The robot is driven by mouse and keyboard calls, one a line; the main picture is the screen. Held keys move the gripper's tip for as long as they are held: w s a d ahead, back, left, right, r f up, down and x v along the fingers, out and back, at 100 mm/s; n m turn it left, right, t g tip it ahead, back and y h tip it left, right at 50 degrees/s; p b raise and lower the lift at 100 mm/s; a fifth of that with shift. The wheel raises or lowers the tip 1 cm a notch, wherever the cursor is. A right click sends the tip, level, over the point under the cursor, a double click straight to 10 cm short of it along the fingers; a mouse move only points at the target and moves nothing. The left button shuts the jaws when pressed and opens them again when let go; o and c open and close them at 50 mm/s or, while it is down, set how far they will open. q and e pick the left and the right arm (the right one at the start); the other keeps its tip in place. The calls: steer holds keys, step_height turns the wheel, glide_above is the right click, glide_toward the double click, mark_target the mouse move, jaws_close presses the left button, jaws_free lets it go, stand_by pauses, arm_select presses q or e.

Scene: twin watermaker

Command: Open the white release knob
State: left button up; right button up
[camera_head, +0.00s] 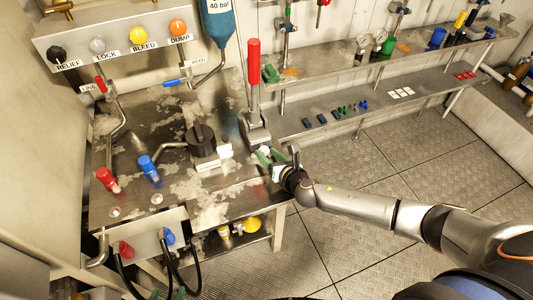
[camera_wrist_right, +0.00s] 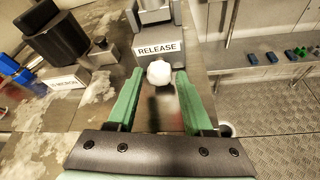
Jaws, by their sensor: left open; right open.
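The white release knob (camera_wrist_right: 159,72) shows in the right wrist view, just below the RELEASE label (camera_wrist_right: 160,49) on a grey metal block. My right gripper (camera_wrist_right: 159,84) is open, with its green fingers on either side of the knob near their tips. A gap shows between the knob and each finger. In the head view my right gripper (camera_head: 268,158) is at the table's right edge, at the foot of the red-handled lever (camera_head: 254,75), and the knob is hard to make out there.
A black round-topped filter (camera_head: 201,138) stands left of my right gripper. Red (camera_head: 107,179) and blue (camera_head: 149,167) fittings are on the table's left part. A shelf (camera_head: 300,124) with small parts runs behind on the right. Open floor lies at the right.

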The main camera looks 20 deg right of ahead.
steer(key=shift+w+a+f, duration=0.15)
steer(key=shift+w+f, duration=0.1)
steer(key=shift+w, duration=0.4)
jaws_close()
